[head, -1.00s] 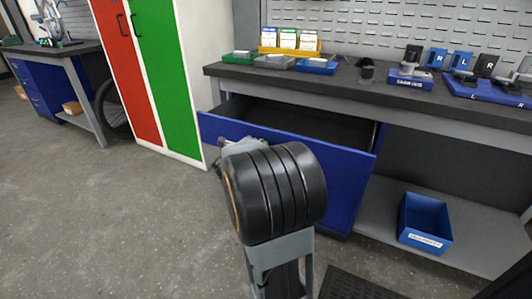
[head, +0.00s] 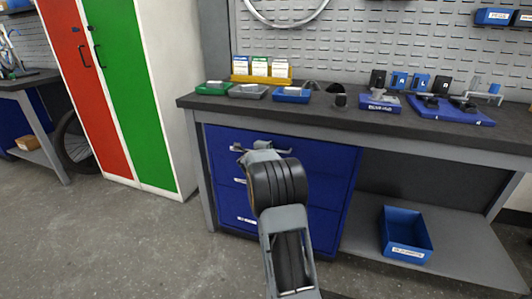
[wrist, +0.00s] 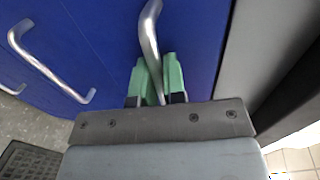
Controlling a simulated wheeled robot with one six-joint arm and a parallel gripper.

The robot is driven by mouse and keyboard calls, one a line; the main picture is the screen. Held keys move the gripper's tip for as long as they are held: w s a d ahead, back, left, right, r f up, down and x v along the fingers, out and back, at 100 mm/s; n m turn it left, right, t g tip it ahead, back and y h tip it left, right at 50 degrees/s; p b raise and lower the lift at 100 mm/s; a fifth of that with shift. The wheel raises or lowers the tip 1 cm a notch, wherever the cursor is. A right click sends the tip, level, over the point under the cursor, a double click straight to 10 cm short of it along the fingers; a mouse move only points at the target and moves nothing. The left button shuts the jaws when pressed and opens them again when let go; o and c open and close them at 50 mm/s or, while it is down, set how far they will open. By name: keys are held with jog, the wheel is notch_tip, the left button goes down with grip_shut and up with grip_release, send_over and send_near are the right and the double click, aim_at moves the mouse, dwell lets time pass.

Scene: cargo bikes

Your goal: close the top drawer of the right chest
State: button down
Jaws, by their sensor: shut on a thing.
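The right chest (head: 325,222) is blue and stands under the workbench. Its top drawer (head: 325,160) shows no open interior in the head view, and its front looks flush with the chest. My gripper (head: 262,149) is at the top drawer's front in the head view. In the wrist view my gripper (wrist: 157,82) has its green fingers shut on the silver handle (wrist: 150,30) of the drawer. Another silver handle (wrist: 50,70) sits on the drawer front beside it. My arm hides part of the chest's front in the head view.
The workbench top (head: 350,112) carries small trays and a blue tool board (head: 450,110). A blue bin (head: 405,232) stands on the lower shelf to the right. A red and green locker (head: 130,90) stands to the left.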

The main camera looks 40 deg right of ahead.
jog(key=shift+w+d+r, duration=0.1)
jog(key=shift+w+d, duration=0.3)
jog(key=shift+d, duration=0.15)
jog(key=c, duration=1.4)
grip_release()
jog(key=shift+d, duration=0.15)
jog(key=shift+c, duration=0.2)
jog(key=shift+o, duration=1.2)
jog(key=shift+r, duration=0.1)
jog(key=p+v, duration=0.3)
jog(key=v, duration=1)
jog(key=shift+s+a, duration=0.2)
jog(key=shift+a, duration=0.25)
